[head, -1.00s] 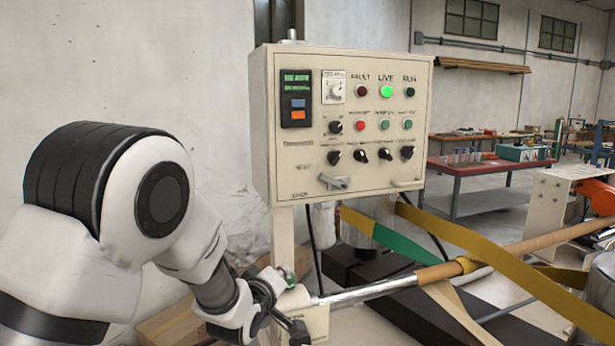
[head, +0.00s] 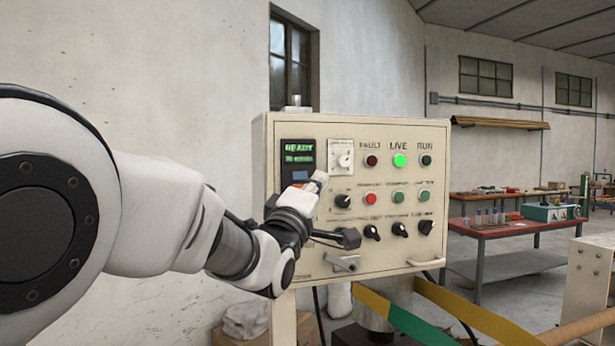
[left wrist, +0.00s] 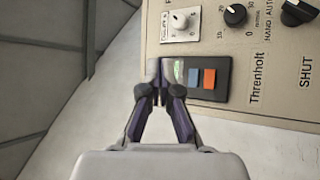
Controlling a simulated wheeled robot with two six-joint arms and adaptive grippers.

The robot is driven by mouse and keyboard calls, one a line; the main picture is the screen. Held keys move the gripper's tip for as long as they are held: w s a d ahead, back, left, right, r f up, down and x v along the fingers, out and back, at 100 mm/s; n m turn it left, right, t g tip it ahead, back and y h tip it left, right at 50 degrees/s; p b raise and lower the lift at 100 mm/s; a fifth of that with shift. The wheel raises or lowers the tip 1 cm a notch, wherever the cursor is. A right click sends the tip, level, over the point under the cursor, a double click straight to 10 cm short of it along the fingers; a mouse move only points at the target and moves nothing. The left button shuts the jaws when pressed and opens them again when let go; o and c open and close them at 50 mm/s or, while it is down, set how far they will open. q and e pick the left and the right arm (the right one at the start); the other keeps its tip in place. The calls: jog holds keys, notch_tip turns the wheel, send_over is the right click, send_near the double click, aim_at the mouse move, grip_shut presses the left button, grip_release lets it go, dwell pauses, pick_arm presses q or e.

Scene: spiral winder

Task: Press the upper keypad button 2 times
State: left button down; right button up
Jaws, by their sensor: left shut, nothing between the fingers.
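The keypad (head: 297,152) is a black module at the panel's upper left, with a lit green READY display. Its upper button (head: 300,175) is blue; the orange lower button is partly covered by my gripper. In the left wrist view the blue button (left wrist: 193,78) and orange button (left wrist: 209,78) show clearly, side by side because the view is turned. My left gripper (head: 318,179) is shut and empty in front of the panel. Its fingertips (left wrist: 159,70) overlap the display end of the keypad, beside the blue button. I cannot tell their distance from the panel. My right gripper is out of view.
The beige control panel (head: 384,270) carries several lamps, buttons and knobs right of the keypad; the green LIVE lamp (head: 399,160) is lit. A handle (head: 342,263) juts out below. A red-topped table (head: 510,229) stands at the far right.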

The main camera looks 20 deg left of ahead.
aim_at(300, 176)
pick_arm(q)
jog(key=w+a+p, duration=0.1)
jog(key=w, duration=0.1)
jog(key=w+a+p, duration=0.2)
jog(key=w, duration=0.1)
jog(key=w+a+p, duration=0.1)
jog(key=w+a, duration=0.1)
jog(key=shift+w+f, duration=0.1)
jog(key=shift+w, duration=0.05)
dwell(0.3)
dwell(1.3)
jog(key=shift+w+a, duration=0.25)
jog(key=shift+w, duration=0.05)
